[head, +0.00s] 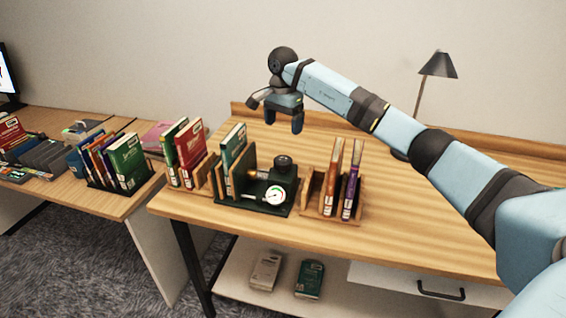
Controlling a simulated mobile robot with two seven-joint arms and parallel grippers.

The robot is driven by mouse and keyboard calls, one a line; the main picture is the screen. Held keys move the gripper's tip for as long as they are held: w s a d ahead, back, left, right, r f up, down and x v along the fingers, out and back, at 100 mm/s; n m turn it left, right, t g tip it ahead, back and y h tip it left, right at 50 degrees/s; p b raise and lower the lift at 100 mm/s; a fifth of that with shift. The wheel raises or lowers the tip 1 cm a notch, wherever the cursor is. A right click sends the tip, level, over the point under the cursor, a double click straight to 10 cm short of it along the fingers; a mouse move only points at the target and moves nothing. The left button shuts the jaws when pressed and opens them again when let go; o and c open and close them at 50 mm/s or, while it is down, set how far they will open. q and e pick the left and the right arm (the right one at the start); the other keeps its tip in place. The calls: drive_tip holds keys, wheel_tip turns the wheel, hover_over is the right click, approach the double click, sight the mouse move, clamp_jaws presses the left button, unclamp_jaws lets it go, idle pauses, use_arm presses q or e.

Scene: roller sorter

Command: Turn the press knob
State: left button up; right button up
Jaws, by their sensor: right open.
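The press (229,202) stands on the wooden table, a dark base with upright wooden boards and a green book (234,147) at its left side. A dark round knob (284,161) sits on top of its right part, above a white dial gauge (275,196). My right gripper (284,119) is above and behind the press, fingers pointing down, open and empty. It is apart from the knob. My left gripper is not in view.
Wooden holders with books stand on both sides of the press, one with orange and purple books (350,182). A desk lamp (438,66) stands at the back right. The table's right part (410,215) is mostly clear.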

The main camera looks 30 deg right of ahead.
sight(283, 159)
wheel_tip(283, 159, down, 13)
drive_tip(key=shift+a+r+p, duration=0.1)
drive_tip(key=shift+p, duration=0.3)
drive_tip(key=shift+c, duration=0.4)
drive_tip(key=c, duration=0.8)
drive_tip(key=shift+m, duration=0.3)
